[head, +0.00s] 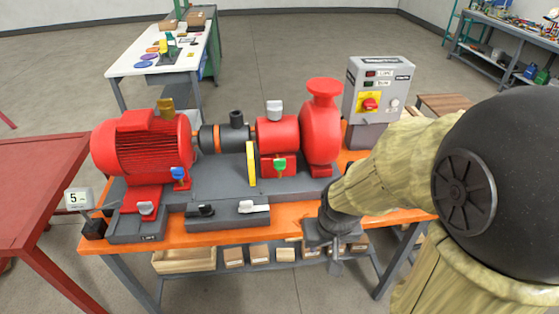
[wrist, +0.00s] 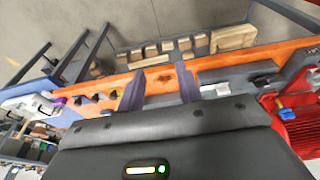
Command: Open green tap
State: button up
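The green tap (head: 280,165) sits low on the front of the red pump housing (head: 277,140), in the middle of the skid in the head view. Its small green handle points downward. I do not make it out in the wrist view. My gripper (head: 335,260) is to the right of the tap and nearer to the camera, over the front edge of the orange bench. In the wrist view my gripper's two dark fingers (wrist: 160,90) stand apart, with only the orange bench edge behind the gap. It is open, empty and clear of the tap.
A blue tap (head: 179,174) sits by the red motor (head: 140,147) on the left. A yellow upright bar (head: 251,163) stands just left of the green tap. Black and white levers (head: 254,208) lie in front. A control box (head: 378,88) with a red knob stands back right.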

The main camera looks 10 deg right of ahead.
jog(key=shift+w+f, duration=0.1)
jog(key=shift+w, duration=0.1)
grip_shut()
jog(key=w+a+f+m+t+y+p, duration=0.25)
jog(key=w+a+f+t, duration=0.2)
jog(key=w, duration=0.35)
jog(key=w+a+f+m+t+y+p, duration=0.25)
jog(key=w+a+f+t, duration=0.2)
jog(key=w, duration=0.25)
jog(key=w+d+r+m+t+h+p, duration=0.1)
jog(key=d+m+t+h, duration=0.4)
jog(key=m, duration=0.8)
jog(key=shift+w+r+t, duration=0.45)
jog(key=shift+r+t, duration=0.25)
jog(key=shift+r, duration=0.65)
